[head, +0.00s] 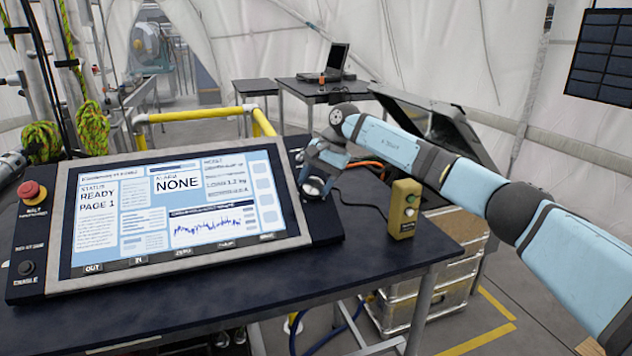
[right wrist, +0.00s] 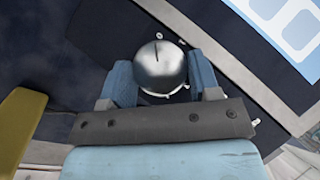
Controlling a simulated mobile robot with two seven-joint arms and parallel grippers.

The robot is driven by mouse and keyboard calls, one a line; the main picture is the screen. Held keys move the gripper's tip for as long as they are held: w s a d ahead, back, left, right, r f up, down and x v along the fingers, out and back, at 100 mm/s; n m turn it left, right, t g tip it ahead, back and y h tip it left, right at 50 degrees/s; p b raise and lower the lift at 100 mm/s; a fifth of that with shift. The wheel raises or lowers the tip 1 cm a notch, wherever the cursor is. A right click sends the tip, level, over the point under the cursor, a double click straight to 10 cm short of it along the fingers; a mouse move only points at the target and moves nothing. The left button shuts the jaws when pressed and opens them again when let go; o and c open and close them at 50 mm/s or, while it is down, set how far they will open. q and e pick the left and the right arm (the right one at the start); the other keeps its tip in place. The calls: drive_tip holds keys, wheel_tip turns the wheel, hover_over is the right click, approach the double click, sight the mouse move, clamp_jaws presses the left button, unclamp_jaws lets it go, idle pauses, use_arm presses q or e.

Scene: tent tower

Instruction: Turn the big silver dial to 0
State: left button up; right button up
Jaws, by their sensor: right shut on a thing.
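The big silver dial (right wrist: 160,66) sits on the dark strip at the right side of the console (head: 180,208). In the right wrist view its dark pointer line points up, a little left of a white "0" mark; other marks around it are partly hidden. In the head view the dial (head: 313,187) shows below my right gripper (head: 318,178). My right gripper's blue fingers (right wrist: 161,82) stand on both sides of the dial and are shut on it. My left gripper is not clearly in view; only a dark part shows at the left edge.
The console screen reads "READY", "PAGE 1" and "NONE". A red button (head: 32,192) is at its left. A yellow box with buttons (head: 404,208) stands on the table (head: 370,262) right of the console, near my right arm. A laptop (head: 335,62) is on a table behind.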

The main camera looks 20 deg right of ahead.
drive_tip(key=o, duration=0.9)
drive_tip(key=shift+f, duration=0.1)
drive_tip(key=v, duration=1.4)
drive_tip(key=shift+p, duration=0.3)
drive_tip(key=shift+f, duration=0.1)
